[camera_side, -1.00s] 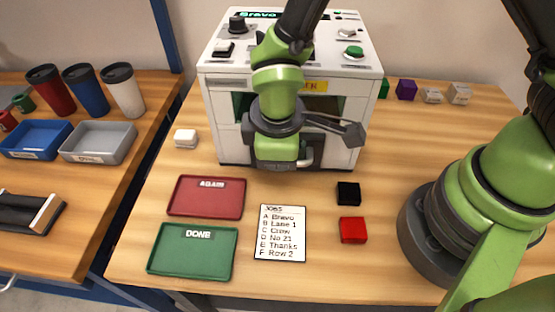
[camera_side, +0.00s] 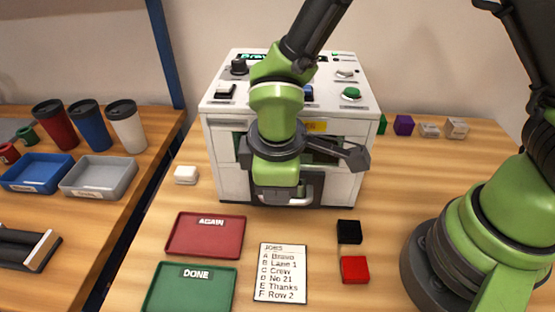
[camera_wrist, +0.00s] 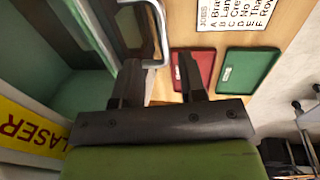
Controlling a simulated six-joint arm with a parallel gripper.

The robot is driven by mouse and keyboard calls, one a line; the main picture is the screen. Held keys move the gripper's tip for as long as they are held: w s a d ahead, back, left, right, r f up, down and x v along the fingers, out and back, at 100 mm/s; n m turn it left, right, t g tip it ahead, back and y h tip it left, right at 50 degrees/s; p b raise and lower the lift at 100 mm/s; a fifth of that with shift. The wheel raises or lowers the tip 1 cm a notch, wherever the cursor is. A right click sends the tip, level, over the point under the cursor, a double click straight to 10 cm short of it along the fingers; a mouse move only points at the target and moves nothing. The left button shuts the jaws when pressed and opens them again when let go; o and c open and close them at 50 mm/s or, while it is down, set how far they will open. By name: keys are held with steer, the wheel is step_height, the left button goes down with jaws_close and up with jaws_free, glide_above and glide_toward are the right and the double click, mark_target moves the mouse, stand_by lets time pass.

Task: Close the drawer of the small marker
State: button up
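The small marker (camera_side: 222,160) is a white box with knobs and buttons on top and an open front, in the side view. Its drawer handle (camera_side: 300,201), a metal bar, shows low at the front, partly behind my gripper. In the wrist view the handle (camera_wrist: 155,30) curves just beyond the fingertips, on a dark drawer front. How far out the drawer stands I cannot tell. My gripper (camera_wrist: 158,75) is open and empty, with a gap between its two dark fingers. In the side view its fingertips are hidden by the green wrist.
A red AGAIN tray (camera_side: 207,240), a green DONE tray (camera_side: 190,296) and a jobs card (camera_side: 281,272) lie before the marker. A black block (camera_side: 349,232) and a red block (camera_side: 354,269) lie to their right. A white block (camera_side: 186,175) sits left of the marker.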

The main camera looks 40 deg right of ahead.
step_height(320, 180, up, 7)
steer(key=shift+s+a, duration=0.4)
steer(key=shift+f, duration=0.1)
steer(key=s+d+r+m+t+y, duration=0.3)
steer(key=s+d+r+m+t, duration=0.2)
steer(key=s+d+r+m, duration=0.6)
step_height(320, 180, up, 3)
steer(key=shift+d+r+m+t, duration=0.1)
steer(key=shift+d+m+t, duration=0.3)
steer(key=shift+d+m, duration=0.7)
steer(key=shift+s+a, duration=0.1)
steer(key=shift+c, duration=0.5)
